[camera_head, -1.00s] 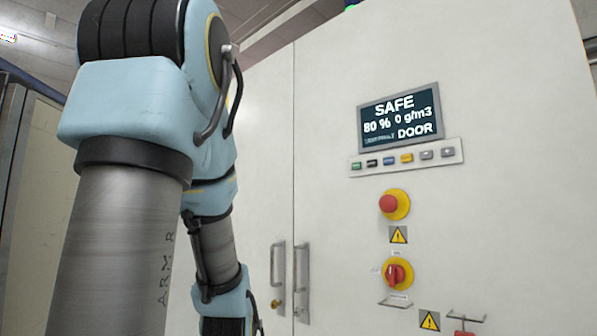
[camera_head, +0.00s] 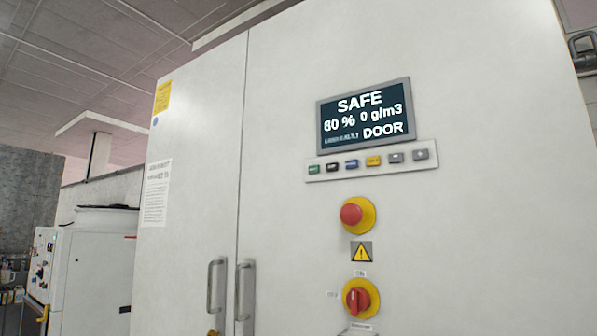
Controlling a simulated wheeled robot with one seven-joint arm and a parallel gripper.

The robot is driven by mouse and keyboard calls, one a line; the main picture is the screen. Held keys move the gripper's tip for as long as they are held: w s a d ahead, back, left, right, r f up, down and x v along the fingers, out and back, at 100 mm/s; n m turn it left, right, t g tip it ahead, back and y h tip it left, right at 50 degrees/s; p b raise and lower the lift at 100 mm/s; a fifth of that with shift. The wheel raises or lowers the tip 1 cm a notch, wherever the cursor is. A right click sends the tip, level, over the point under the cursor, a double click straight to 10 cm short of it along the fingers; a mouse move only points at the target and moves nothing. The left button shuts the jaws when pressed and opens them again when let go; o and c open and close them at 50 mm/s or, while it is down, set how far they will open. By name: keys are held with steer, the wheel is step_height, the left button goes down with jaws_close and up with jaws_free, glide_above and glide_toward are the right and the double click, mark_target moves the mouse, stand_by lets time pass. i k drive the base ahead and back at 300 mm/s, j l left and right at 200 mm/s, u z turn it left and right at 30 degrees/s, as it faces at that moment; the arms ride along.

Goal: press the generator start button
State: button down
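A row of small coloured buttons (camera_head: 372,161) sits on a pale strip on the front of the white cabinet (camera_head: 290,90). From left they are green (camera_head: 314,169), black (camera_head: 333,167), blue (camera_head: 352,164), yellow (camera_head: 373,161) and two grey. Their labels are too small to read surely, so I cannot tell which one is the generator start button. The display (camera_head: 366,113) above reads SAFE, 80 %, 0 g/m3 and DOOR. My gripper and arm are not in view.
Below the buttons are a red emergency stop (camera_head: 351,214) on a yellow base and a red rotary switch (camera_head: 357,299). Two door handles (camera_head: 217,286) (camera_head: 244,290) stick out at lower left. Another white machine (camera_head: 92,265) stands at far left.

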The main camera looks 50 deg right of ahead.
mark_target(315, 169)
steer(key=k+l, duration=0.25)
steer(key=k, duration=0.2)
steer(key=k+l, duration=0.25)
steer(key=k, duration=0.15)
